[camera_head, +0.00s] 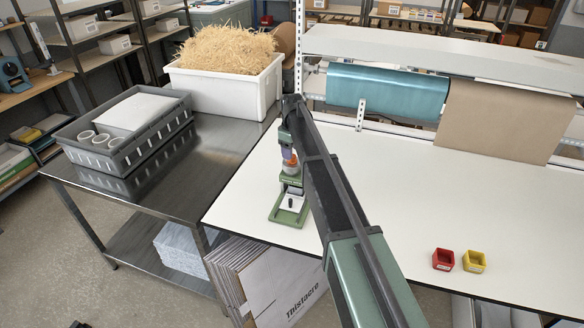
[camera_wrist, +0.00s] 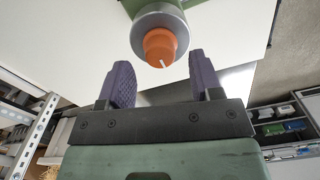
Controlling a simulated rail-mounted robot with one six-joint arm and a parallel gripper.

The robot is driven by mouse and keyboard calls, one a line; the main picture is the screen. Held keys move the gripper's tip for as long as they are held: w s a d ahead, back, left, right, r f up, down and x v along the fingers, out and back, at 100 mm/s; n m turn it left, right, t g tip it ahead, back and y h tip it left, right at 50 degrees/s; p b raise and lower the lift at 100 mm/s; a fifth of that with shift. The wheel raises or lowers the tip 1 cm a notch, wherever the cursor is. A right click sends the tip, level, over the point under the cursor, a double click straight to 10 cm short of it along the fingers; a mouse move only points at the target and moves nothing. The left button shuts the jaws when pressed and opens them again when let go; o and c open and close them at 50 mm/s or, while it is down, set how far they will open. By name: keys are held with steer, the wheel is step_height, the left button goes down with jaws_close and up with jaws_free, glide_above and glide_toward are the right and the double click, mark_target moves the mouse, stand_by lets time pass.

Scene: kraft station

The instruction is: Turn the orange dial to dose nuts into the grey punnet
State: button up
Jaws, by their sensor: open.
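The orange dial (camera_wrist: 159,42) sits on a grey round collar (camera_wrist: 174,18) on the green dispenser, with a short white mark on its lower edge. In the wrist view my gripper (camera_wrist: 159,62) is open, one purple finger on each side below the dial, with gaps showing. I cannot tell whether the tips reach around it. In the head view the dial (camera_head: 291,168) shows small beside my gripper (camera_head: 286,150), partly hidden by my arm. The green dispenser (camera_head: 276,212) stands at the white table's left edge. A pale piece with a dark spot lies on its base; I cannot make out a grey punnet.
A red box (camera_head: 443,260) and a yellow box (camera_head: 474,261) stand at the table's right front. Blue and brown paper rolls (camera_head: 388,90) hang behind. A steel table (camera_head: 180,165) at left holds a grey crate (camera_head: 125,127) and a straw-filled white bin (camera_head: 222,92). The white tabletop's middle is clear.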

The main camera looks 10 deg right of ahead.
step_height(320, 180, down, 3)
steer(key=shift+b, duration=0.7)
steer(key=shift+r, duration=0.15)
steer(key=c, duration=0.9)
steer(key=shift+c, duration=0.2)
